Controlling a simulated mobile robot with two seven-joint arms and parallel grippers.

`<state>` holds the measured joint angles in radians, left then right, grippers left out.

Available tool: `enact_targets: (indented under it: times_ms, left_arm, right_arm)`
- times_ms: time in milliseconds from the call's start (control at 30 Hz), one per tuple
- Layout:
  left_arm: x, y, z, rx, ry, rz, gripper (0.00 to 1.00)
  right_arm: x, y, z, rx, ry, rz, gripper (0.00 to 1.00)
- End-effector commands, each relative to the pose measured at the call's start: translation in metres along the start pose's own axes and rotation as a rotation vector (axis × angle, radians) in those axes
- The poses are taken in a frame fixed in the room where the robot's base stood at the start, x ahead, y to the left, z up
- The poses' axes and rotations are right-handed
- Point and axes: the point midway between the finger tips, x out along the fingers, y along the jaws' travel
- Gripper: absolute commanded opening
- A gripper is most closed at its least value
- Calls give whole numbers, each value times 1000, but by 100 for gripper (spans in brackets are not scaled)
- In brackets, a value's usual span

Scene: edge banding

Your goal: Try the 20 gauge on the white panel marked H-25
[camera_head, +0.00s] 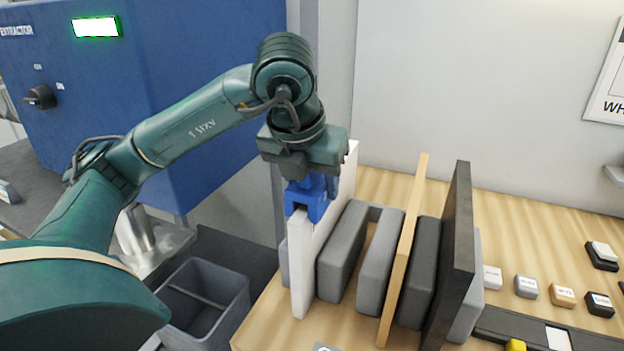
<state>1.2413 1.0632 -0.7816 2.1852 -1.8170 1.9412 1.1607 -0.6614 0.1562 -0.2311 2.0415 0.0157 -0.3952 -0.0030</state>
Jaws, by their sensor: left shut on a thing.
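The white panel (301,268) stands upright on edge at the left end of a row of panels and grey pads on the wooden bench. My left gripper (304,180) points down over its upper edge and is shut on a blue notched block, which looks like the gauge (309,203). The gauge is at the panel's top edge, its notch facing down; I cannot tell whether it is seated over the edge or just above it. No number on the gauge and no H-25 mark on the panel can be read. My right gripper is not in view.
A tan panel (404,250) and a dark panel (451,255) stand between grey pads (343,250) to the right. Several small labelled blocks (526,286) lie farther right. A grey bin (205,300) is below left, beside a blue extractor cabinet (200,60).

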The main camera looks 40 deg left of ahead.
Motion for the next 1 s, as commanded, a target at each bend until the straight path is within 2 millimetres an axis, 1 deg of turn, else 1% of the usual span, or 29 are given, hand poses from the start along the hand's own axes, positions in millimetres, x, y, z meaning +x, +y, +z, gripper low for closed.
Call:
enact_targets:
  times_ms: [200,233,500,667,800,1000]
  left_arm:
    - [0,0,0,0,-1,0,22]
    - [0,0,0,0,-1,0,50]
    - [0,0,0,0,0,0,72]
    - [0,0,0,0,0,0,73]
    - [-1,0,0,0,0,0,73]
    - [-11,0,4,0,0,0,73]
  right_arm:
    - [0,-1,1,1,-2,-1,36]
    - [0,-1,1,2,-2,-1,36]
    - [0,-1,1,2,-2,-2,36]
    - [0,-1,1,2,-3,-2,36]
    - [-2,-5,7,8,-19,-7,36]
    - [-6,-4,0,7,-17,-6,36]
